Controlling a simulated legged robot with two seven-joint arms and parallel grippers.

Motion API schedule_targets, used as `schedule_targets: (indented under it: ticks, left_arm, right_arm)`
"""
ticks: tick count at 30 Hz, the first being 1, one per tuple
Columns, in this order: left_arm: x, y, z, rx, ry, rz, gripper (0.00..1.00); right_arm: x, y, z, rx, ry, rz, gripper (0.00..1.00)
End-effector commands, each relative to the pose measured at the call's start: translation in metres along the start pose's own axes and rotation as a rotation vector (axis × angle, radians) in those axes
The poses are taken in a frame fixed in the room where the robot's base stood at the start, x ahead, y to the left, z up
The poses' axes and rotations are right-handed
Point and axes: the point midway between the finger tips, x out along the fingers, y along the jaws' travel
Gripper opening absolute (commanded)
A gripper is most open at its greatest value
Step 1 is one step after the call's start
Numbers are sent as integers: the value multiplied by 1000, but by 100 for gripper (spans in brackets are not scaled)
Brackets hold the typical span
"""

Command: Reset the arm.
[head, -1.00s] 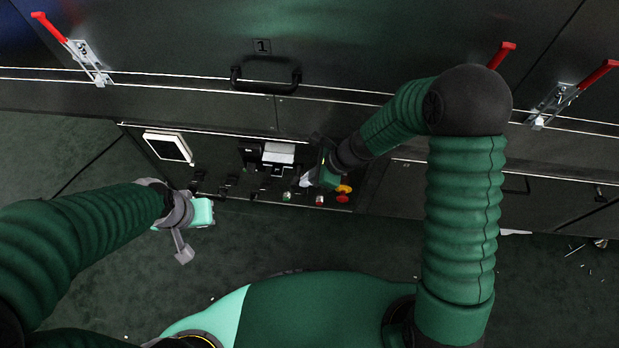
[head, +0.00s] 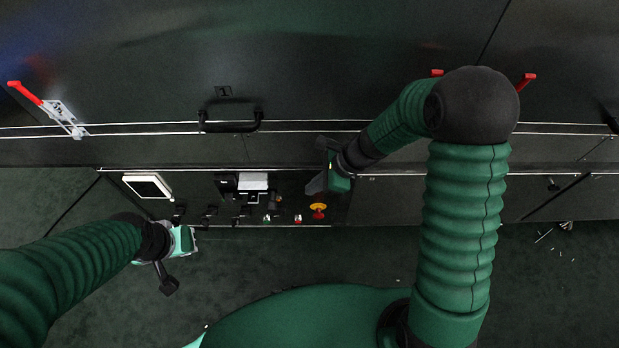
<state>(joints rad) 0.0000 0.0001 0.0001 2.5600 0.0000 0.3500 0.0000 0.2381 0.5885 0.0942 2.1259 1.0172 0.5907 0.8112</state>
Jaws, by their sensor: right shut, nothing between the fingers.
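My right arm reaches in from the right, with its elbow high. My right gripper (head: 316,185) is shut and empty, just above the right end of the dryer's control panel (head: 335,210). It is apart from the red and yellow emergency-stop button (head: 318,211), which shows below its tips. My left gripper (head: 178,246) is low on the left, in front of the panel's lower left edge and over the dark floor. Its fingers are too unclear to tell whether they are open or shut.
The panel carries a white-framed screen (head: 147,186), several small black switches (head: 208,214) and a light box (head: 253,181). Above are a black door handle (head: 230,119) and a red-handled latch (head: 62,117). The dark floor (head: 280,262) before the panel looks clear.

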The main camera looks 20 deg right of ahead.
Motion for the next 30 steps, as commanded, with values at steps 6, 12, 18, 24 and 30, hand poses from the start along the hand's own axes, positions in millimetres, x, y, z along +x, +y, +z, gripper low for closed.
schedule_targets:
  ticks: [6,12,18,24,30]
  left_arm:
    - [0,0,0,0,0,0,0]
    - [0,0,0,0,0,0,0]
    - [0,0,0,0,0,0,0]
    - [-47,0,-11,0,0,0,0]
    - [-114,0,-27,0,1,0,0]
  right_arm:
    - [-3,4,0,-52,17,4,0]
    - [-44,47,-18,-734,231,80,0]
    - [-92,75,-38,-1547,451,222,0]
    - [-150,82,-18,-1901,536,308,0]
    - [-208,81,17,-1896,535,308,0]
